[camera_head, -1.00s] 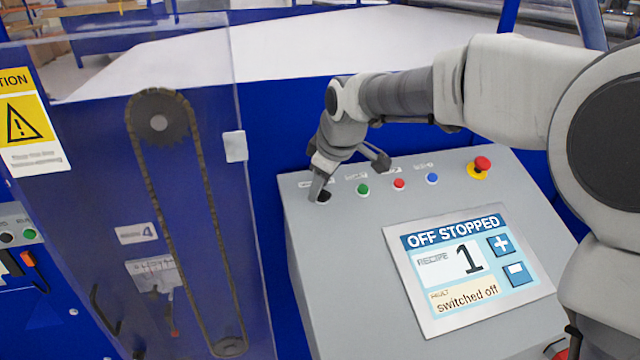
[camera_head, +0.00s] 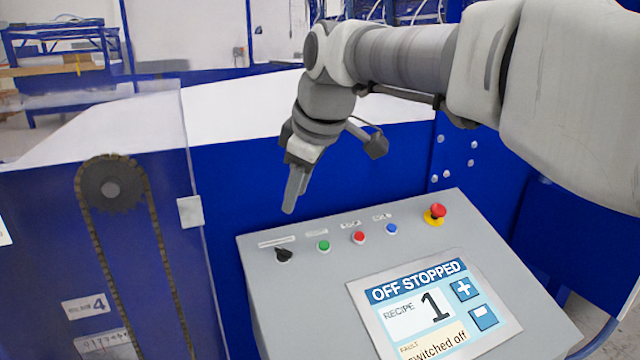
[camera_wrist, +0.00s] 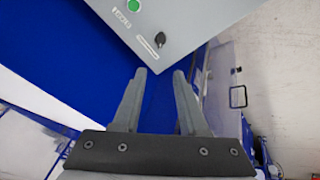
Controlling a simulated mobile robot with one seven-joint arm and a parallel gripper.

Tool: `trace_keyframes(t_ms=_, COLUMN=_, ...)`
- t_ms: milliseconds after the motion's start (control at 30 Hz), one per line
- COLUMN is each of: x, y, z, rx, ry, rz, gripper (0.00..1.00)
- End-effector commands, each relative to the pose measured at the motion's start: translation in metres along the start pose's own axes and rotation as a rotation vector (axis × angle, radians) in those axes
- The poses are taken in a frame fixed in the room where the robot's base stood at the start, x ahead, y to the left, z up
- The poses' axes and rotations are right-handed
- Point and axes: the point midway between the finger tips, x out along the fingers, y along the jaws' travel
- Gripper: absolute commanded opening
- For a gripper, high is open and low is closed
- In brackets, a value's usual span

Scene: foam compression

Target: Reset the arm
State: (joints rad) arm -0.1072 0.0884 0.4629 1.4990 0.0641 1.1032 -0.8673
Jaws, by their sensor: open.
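My gripper (camera_head: 296,190) hangs above and behind the top left of the grey control panel (camera_head: 310,290), clear of its surface. In the wrist view my gripper (camera_wrist: 160,75) shows two separated fingers with nothing between them. The black selector knob (camera_head: 284,255) is on the panel, just below the fingertips in the head view. The knob (camera_wrist: 160,39) also shows beyond the fingers in the wrist view. The panel's screen (camera_head: 425,305) reads "OFF STOPPED", recipe 1, fault "switched off".
Green (camera_head: 323,246), red (camera_head: 359,238) and blue (camera_head: 391,229) buttons line the panel's top, with a red emergency stop (camera_head: 437,211) on yellow at right. A clear guard (camera_head: 165,130) covers a chain and sprocket (camera_head: 112,185) at left. A blue machine wall (camera_head: 235,190) stands behind.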

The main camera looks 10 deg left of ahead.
Motion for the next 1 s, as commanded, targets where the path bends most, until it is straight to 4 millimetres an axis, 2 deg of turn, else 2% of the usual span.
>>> trace_keyframes(t_ms=133, x=-0.011, y=0.000, z=0.000, rx=0.001, ry=0.001, rz=0.001, gripper=0.42)
trace_keyframes(t_ms=467, x=-0.013, y=0.000, z=0.001, rx=0.001, ry=0.000, rz=0.000, gripper=0.42)
trace_keyframes(t_ms=567, x=-0.014, y=0.001, z=0.010, rx=0.017, ry=-0.015, rz=0.014, gripper=0.42)
trace_keyframes(t_ms=667, x=-0.022, y=0.003, z=0.038, rx=0.070, ry=-0.059, rz=0.057, gripper=0.42)
trace_keyframes(t_ms=767, x=-0.035, y=0.003, z=0.087, rx=0.165, ry=-0.127, rz=0.125, gripper=0.42)
trace_keyframes(t_ms=867, x=-0.052, y=-0.003, z=0.146, rx=0.288, ry=-0.197, rz=0.202, gripper=0.42)
trace_keyframes(t_ms=1000, x=-0.060, y=-0.039, z=0.197, rx=0.551, ry=-0.204, rz=0.263, gripper=0.42)
